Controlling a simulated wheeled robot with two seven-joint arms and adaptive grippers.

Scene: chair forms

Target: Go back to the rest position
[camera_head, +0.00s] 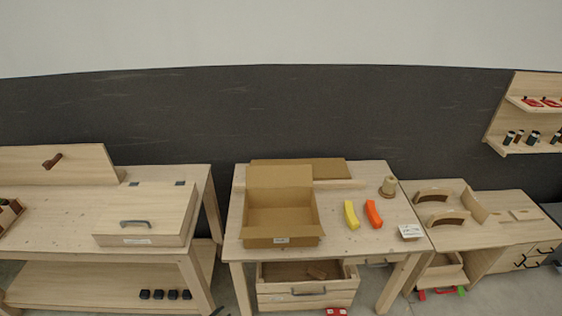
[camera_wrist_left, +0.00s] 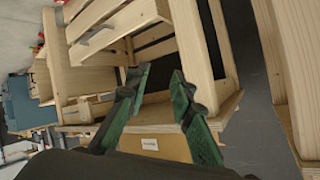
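My left gripper (camera_wrist_left: 159,74) shows in the left wrist view with its two dark green fingers apart and nothing between them. Wooden furniture and part of a brown cardboard box (camera_wrist_left: 155,147) lie beyond the fingers. Neither gripper can be clearly made out in the head view. My right gripper is in neither view. In the head view an open cardboard box (camera_head: 282,214) stands on the middle wooden table (camera_head: 350,250), with a yellow piece (camera_head: 351,215) and an orange piece (camera_head: 373,214) to its right.
A workbench (camera_head: 60,225) with a lidded wooden box (camera_head: 145,215) stands at left. An open drawer (camera_head: 306,288) juts out under the middle table. A lower bench (camera_head: 490,210) with curved wooden parts is at right, below a wall shelf (camera_head: 530,145). Some grey floor shows between the furniture.

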